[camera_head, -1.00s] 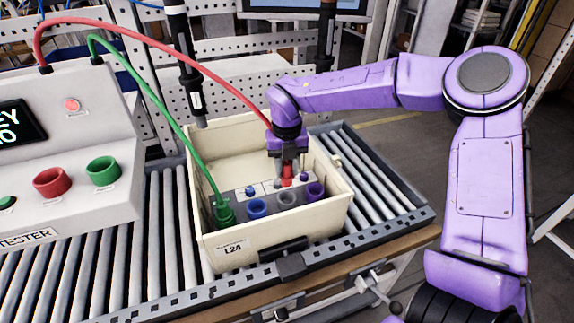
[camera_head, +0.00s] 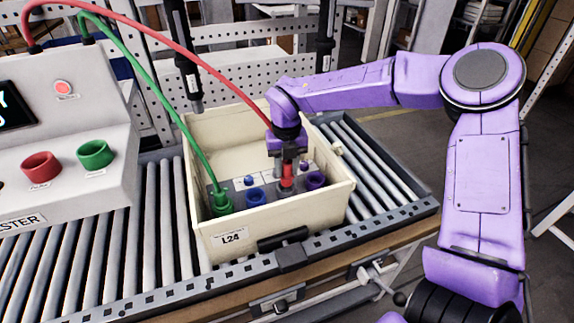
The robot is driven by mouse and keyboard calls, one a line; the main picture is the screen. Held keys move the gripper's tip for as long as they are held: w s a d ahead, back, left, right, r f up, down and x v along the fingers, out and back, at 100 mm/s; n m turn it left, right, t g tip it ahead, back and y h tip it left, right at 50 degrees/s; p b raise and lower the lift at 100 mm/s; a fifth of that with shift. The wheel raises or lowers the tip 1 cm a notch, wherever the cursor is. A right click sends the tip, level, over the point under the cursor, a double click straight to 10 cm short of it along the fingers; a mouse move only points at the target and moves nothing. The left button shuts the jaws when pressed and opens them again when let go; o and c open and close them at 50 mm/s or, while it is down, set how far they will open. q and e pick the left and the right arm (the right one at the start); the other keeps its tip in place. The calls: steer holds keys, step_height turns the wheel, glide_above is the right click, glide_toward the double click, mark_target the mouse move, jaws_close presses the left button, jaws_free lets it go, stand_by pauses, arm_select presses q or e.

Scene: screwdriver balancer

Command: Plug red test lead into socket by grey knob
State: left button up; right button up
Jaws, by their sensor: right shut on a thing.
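The red test lead (camera_head: 157,38) arcs from the tester down to my right gripper (camera_head: 287,168). My right gripper is shut on its red plug (camera_head: 287,180), which points down into the cream bin. The plug's lower end meets the grey-ringed socket (camera_head: 288,190) in the row on the panel; how deep it sits cannot be told. The blue-ringed socket (camera_head: 256,196) is left of it and the purple-ringed socket (camera_head: 315,181) right of it. Small blue (camera_head: 249,181) and purple (camera_head: 304,168) knobs stand behind them. The grey knob is hidden by my gripper. My left gripper is out of view.
The green test lead (camera_head: 151,95) ends in a green plug (camera_head: 221,203) at the panel's left end. The cream bin (camera_head: 318,217), labelled L24, stands on the roller conveyor (camera_head: 150,220). The bin walls surround the panel. The tester (camera_head: 75,125) stands at left.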

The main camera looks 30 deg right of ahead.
mark_target(286, 177)
steer(key=shift+f, duration=0.1)
steer(key=shift+f+b, duration=1.35)
steer(key=shift+f, duration=0.5)
steer(key=shift+f, duration=0.1)
steer(key=o, duration=1.2)
steer(key=shift+c, duration=0.2)
step_height(286, 177, up, 11)
steer(key=shift+f+b, duration=0.2)
steer(key=shift+b, duration=0.25)
